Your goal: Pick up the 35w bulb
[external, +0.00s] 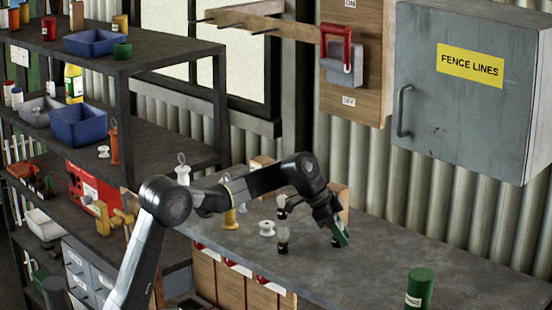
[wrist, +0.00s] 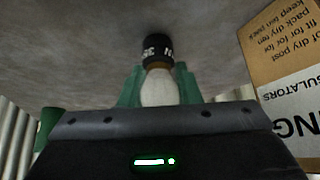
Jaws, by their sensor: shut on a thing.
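My gripper (external: 341,233) is low over the grey workbench, its green fingers pointing down. In the wrist view my gripper (wrist: 158,88) is shut on a bulb (wrist: 158,50) with a pale glass body and a black cap. White lettering on the cap is only partly legible, with a 3 showing. The cap is close to the bench surface; I cannot tell if it touches. In the external view only the dark end of this bulb (external: 335,243) shows below the fingers. Two similar dark-capped bulbs stand to the left, one nearer (external: 283,242) and one farther (external: 282,207).
A white spool-shaped insulator (external: 266,228) stands left of the bulbs. A cardboard insulator box (wrist: 285,60) stands close by at right in the wrist view. A green cylinder (external: 419,287) stands at the bench's front right. The bench between it and my gripper is clear.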

